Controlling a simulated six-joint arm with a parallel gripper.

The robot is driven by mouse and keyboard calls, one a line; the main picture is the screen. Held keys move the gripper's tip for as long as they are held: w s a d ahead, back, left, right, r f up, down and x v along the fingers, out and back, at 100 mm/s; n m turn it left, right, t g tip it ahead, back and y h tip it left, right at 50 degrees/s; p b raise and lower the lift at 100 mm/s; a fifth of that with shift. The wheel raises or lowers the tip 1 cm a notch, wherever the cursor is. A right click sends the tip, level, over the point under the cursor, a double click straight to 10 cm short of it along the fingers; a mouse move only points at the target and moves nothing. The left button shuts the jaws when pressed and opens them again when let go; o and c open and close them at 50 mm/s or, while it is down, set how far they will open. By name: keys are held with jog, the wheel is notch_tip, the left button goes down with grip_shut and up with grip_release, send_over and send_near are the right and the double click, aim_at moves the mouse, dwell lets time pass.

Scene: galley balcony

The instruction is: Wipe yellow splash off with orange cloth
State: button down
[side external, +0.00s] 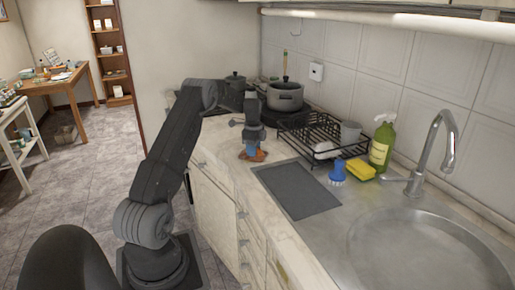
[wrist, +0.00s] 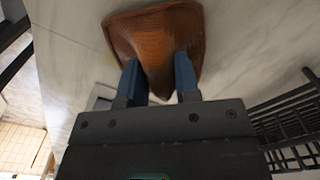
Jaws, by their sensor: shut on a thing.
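The orange cloth (wrist: 153,32) lies on the pale countertop in the wrist view, with part of it bunched up between my fingers. It also shows as a small orange patch (side external: 252,155) under my gripper in the side external view. My gripper (wrist: 158,80) has its two blue fingers shut on the raised part of the cloth. In the side external view my gripper (side external: 253,146) points down at the counter, left of the dish rack.
The black dish rack (side external: 318,135) stands close to the right of my gripper, with a cup and dishes. A dark grey mat (side external: 297,189) lies nearer. A pot (side external: 285,97) stands behind. A blue brush (side external: 338,172), yellow sponge (side external: 361,169) and green bottle (side external: 382,145) stand by the sink.

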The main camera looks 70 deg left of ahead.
aim_at(240, 157)
jog(key=shift+s, duration=2.8)
jog(key=shift+w+f, duration=0.2)
jog(key=shift+w, duration=2.15)
jog(key=shift+w+d, duration=0.1)
jog(key=shift+w, duration=1.45)
jog(key=shift+r, duration=0.1)
jog(key=shift+r, duration=3.6)
jog(key=shift+r, duration=0.1)
